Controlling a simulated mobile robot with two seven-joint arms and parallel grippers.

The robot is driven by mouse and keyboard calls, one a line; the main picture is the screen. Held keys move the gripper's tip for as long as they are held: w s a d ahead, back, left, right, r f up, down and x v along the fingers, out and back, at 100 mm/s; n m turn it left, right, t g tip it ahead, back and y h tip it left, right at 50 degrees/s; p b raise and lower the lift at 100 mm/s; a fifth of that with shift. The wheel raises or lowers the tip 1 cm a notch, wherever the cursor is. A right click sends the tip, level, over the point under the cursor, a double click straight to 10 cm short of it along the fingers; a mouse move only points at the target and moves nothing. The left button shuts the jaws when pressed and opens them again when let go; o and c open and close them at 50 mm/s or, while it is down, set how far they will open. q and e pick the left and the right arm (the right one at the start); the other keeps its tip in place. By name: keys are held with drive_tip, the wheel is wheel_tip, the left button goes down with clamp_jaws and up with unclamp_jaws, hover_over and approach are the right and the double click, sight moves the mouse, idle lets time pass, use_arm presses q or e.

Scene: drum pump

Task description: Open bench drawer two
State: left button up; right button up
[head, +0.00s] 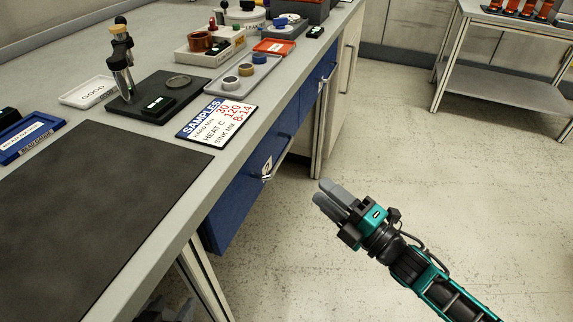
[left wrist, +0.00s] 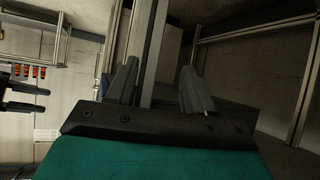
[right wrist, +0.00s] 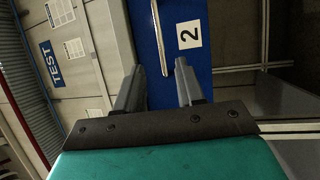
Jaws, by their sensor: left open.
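Bench drawer two is a blue front (head: 235,205) under the near part of the bench, looking flush with it. Its metal handle (head: 284,160) and white label show on its face; in the right wrist view the label (right wrist: 189,35) reads 2. My right gripper (head: 325,196) is open and empty, to the right of the handle and apart from it. In the right wrist view the handle (right wrist: 158,35) lies beyond and between the right gripper's fingers. My left gripper (head: 165,310) is partly hidden under the bench edge; the left wrist view shows its fingers (left wrist: 157,85) apart and empty.
Another blue drawer front (head: 315,88) with a handle is farther along the bench. The benchtop holds a black mat (head: 90,210), a samples sign (head: 217,121), a grey tray (head: 242,82) and a stand. Open floor (head: 430,150) is on the right, with a metal table (head: 500,85) behind.

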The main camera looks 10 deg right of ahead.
drive_tip(key=b+x, duration=0.1)
drive_tip(key=x, duration=0.9)
drive_tip(key=shift+w+a, duration=0.25)
drive_tip(key=shift+r, duration=0.1)
clamp_jaws()
